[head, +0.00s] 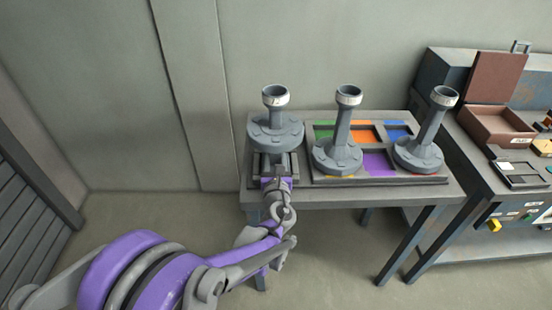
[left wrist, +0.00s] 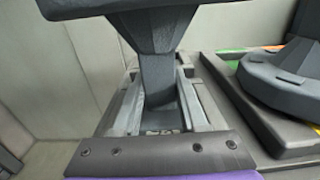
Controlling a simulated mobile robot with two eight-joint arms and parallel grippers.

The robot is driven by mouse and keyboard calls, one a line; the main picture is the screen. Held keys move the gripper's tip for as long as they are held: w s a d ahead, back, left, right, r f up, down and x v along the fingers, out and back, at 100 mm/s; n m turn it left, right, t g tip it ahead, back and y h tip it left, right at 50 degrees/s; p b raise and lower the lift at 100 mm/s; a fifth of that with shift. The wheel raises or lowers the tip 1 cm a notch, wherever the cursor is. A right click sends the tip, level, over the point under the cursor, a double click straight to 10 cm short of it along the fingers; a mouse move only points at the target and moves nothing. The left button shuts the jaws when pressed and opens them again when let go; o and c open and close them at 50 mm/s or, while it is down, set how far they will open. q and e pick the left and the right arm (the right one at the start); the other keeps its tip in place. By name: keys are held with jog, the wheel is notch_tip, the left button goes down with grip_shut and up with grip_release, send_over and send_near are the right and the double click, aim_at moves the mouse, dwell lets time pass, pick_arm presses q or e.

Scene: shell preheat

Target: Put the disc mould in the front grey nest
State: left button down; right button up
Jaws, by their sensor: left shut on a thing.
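The disc mould (head: 274,132), a dark grey round body with an upright tube and a pale marked collar, is over the left grey part of the table fixture. My left gripper (head: 276,165) is shut on it from the front, below the round body. In the left wrist view the gripper's fingers (left wrist: 158,105) flank the mould's narrow stem (left wrist: 158,75), with its wide body above. The grey fixture (head: 249,178) under them is mostly covered by the mould and gripper. The front grey nest cannot be made out. Whether the mould touches the fixture cannot be told. My right gripper is not in view.
Two similar dark moulds (head: 336,157) and (head: 419,155) stand on the coloured tray (head: 380,182) to the right, close beside. A bench (head: 480,160) with a brown open box (head: 496,124) stands further right. A wall is behind the table.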

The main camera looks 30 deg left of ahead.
pick_arm(q)
jog(key=shift+f, duration=0.2)
jog(key=shift+c, duration=2.2)
grip_release()
